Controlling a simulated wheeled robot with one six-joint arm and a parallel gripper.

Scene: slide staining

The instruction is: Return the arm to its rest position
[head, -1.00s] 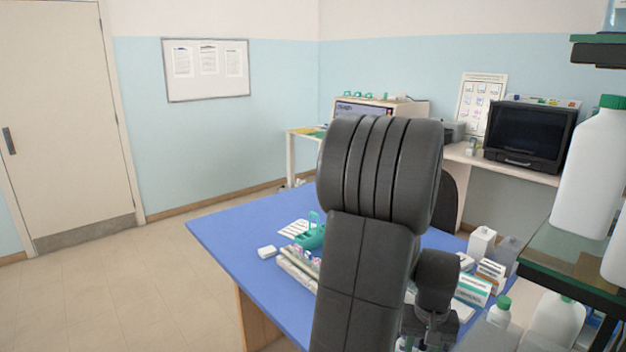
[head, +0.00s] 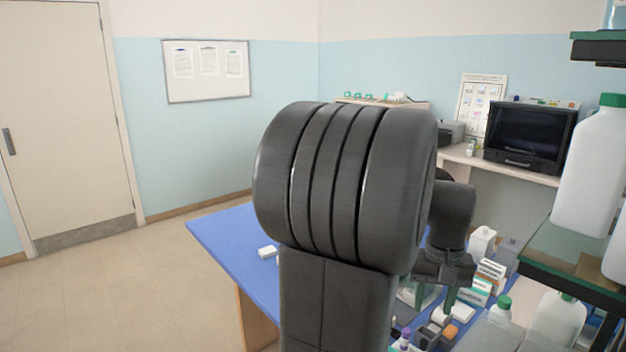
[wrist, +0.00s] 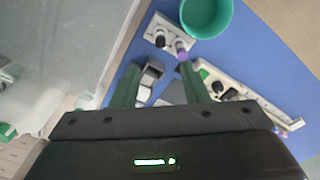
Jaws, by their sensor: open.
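My gripper (head: 434,294) shows in the head view at the right of my large dark arm links, above the right part of the blue table (head: 222,228). In the wrist view my gripper (wrist: 160,80) has its two green fingers spread apart, with nothing held between them. Small bottles and a purple-capped tube (wrist: 181,46) in a pale holder lie below and beyond the fingers. My arm is bent and raised, and its links hide much of the table in the head view.
A teal cup (wrist: 205,14) stands on the blue surface beyond the fingers. A shelf (head: 570,262) with white bottles (head: 590,165) stands close on the right. Boxes (head: 490,270) crowd the table's right side. Open floor (head: 130,285) lies to the left.

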